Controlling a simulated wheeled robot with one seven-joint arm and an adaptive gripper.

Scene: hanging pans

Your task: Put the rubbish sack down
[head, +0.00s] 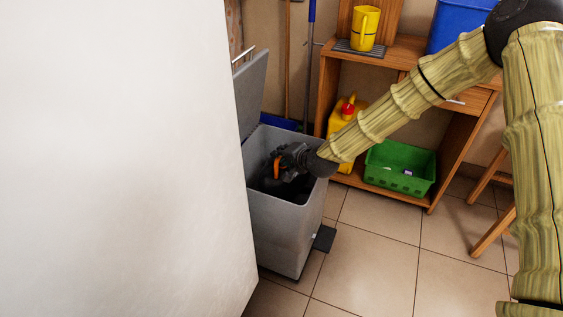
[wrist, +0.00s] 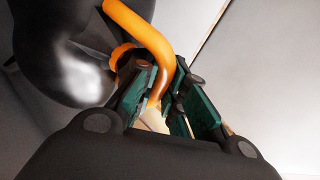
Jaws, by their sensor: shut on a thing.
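The rubbish sack (wrist: 75,70) is black and glossy, with an orange loop (wrist: 150,35) at its top. In the wrist view, my gripper (wrist: 168,92) is shut on the orange loop, which runs between its green finger pads. In the head view, my gripper (head: 284,166) is inside the mouth of a grey bin (head: 283,225), next to the orange loop (head: 277,167). The dark sack is mostly hidden inside the bin, so I cannot tell whether it touches the bottom.
The bin's lid (head: 251,88) stands open at the back. A large white surface (head: 110,160) fills the left. A wooden shelf (head: 385,195) stands behind, with a green basket (head: 400,168) and a yellow can (head: 345,115). Tiled floor (head: 375,250) to the right is clear.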

